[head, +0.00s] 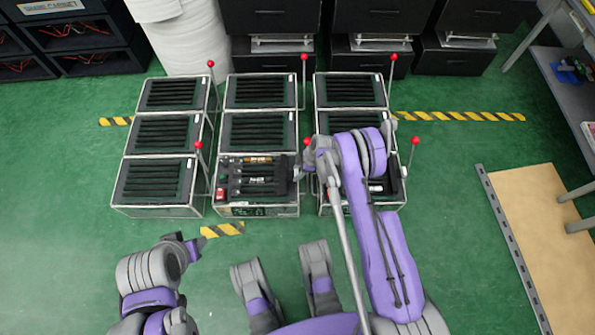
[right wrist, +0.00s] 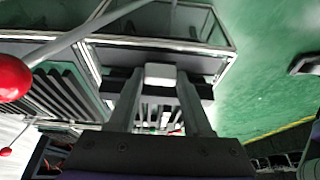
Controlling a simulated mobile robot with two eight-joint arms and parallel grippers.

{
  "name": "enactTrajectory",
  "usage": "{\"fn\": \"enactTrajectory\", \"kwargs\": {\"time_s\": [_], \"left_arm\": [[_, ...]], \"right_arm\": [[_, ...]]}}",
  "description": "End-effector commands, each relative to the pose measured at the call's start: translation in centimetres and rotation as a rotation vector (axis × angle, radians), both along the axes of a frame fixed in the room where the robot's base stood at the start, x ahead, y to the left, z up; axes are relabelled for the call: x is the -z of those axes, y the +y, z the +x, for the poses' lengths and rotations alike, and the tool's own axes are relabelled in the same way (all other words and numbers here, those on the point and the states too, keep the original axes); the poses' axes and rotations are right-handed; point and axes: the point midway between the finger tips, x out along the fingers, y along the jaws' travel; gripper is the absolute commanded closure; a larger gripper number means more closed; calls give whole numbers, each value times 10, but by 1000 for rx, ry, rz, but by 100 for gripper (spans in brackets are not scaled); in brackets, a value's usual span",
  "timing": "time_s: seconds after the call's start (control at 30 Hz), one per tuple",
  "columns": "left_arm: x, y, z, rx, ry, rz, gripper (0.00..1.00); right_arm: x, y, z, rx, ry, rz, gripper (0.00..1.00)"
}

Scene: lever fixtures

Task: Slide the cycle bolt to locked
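Three columns of black slatted units in metal frames stand on the floor, with red-knobbed levers at their sides. My right gripper (head: 316,160) is over the gap between the front middle unit (head: 257,211) and the front right unit, close to a red knob (head: 307,141). In the right wrist view its fingers (right wrist: 160,82) are spread apart. A small pale block (right wrist: 161,71) shows between the fingertips; contact is not clear. I cannot tell for sure which part is the cycle bolt. My left gripper (head: 191,246) is low at the left, away from the units; its fingers are unclear.
A lever rod with a large red knob (right wrist: 12,78) crosses close by in the right wrist view. Black cabinets (head: 375,58) and a white cylinder (head: 188,40) stand behind. A tan board (head: 540,215) is at the right. Green floor (head: 65,255) is clear at the left.

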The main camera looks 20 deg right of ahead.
Motion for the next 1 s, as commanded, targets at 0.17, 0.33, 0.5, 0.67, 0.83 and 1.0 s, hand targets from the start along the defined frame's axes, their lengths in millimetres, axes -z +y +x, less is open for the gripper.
{"fn": "enactTrajectory", "kwargs": {"time_s": [0.17,0.33,0.5,0.67,0.83,1.0], "left_arm": [[0,0,0,0,0,0,50],[0,0,0,0,0,0,50],[0,0,0,0,0,0,50],[0,0,0,0,0,0,50],[0,0,0,0,0,0,50],[0,0,0,0,0,0,50]], "right_arm": [[0,0,0,0,0,0,87],[0,0,0,0,0,0,100],[0,0,0,0,0,0,100],[0,0,0,0,0,0,100],[0,0,0,0,0,0,100],[0,0,0,0,0,0,100]]}}
